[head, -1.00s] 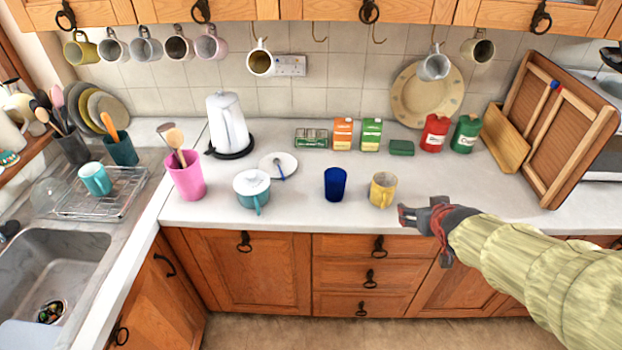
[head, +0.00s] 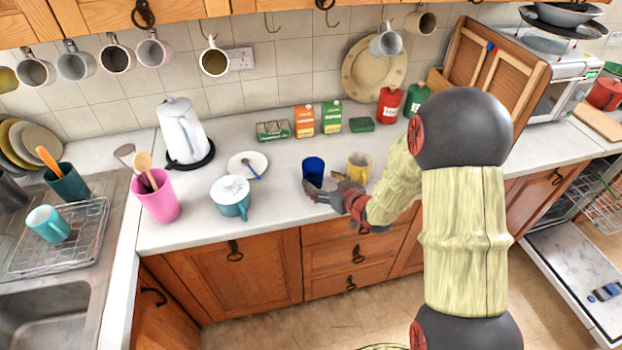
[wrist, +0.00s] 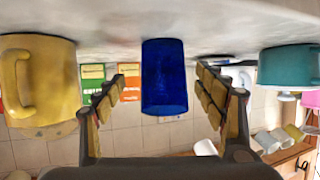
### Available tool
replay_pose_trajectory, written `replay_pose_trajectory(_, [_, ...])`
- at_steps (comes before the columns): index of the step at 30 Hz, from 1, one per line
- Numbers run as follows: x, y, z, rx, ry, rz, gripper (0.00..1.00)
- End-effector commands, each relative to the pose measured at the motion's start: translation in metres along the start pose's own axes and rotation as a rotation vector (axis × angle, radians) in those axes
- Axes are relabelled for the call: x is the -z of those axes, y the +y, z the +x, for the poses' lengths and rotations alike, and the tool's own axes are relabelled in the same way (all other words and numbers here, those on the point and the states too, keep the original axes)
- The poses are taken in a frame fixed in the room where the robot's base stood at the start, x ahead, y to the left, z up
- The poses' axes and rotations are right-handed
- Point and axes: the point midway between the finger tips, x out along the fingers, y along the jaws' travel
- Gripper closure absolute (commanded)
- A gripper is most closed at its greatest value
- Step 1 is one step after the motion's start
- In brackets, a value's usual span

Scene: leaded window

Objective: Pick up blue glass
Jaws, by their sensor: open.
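The blue glass (head: 313,170) stands upright on the worktop near its front edge. My gripper (head: 318,190) is open and low over the front of the worktop, just in front of the glass in the head view. In the wrist view, which is upside down, the blue glass (wrist: 165,78) appears centred between the two open fingers (wrist: 160,92), with a gap on each side. The fingers do not appear to touch it. My gripper partly covers the glass's lower part in the head view.
A yellow mug (head: 360,167) stands close on the right of the glass, beside my gripper. Cartons (head: 304,121) and red and green canisters (head: 389,105) stand behind. The worktop between is clear.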

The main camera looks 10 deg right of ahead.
Motion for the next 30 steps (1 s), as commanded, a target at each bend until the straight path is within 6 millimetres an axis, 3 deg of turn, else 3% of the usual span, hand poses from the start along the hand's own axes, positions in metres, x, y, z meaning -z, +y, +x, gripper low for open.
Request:
replay_pose_trajectory(12, [0.002, -0.006, 0.049, -0.001, -0.001, -0.001, 0.30])
replay_pose_trajectory(19, [0.003, -0.005, 0.050, -0.002, 0.000, 0.000, 0.30])
replay_pose_trajectory(30, [0.003, -0.005, 0.050, -0.002, 0.000, 0.000, 0.51])
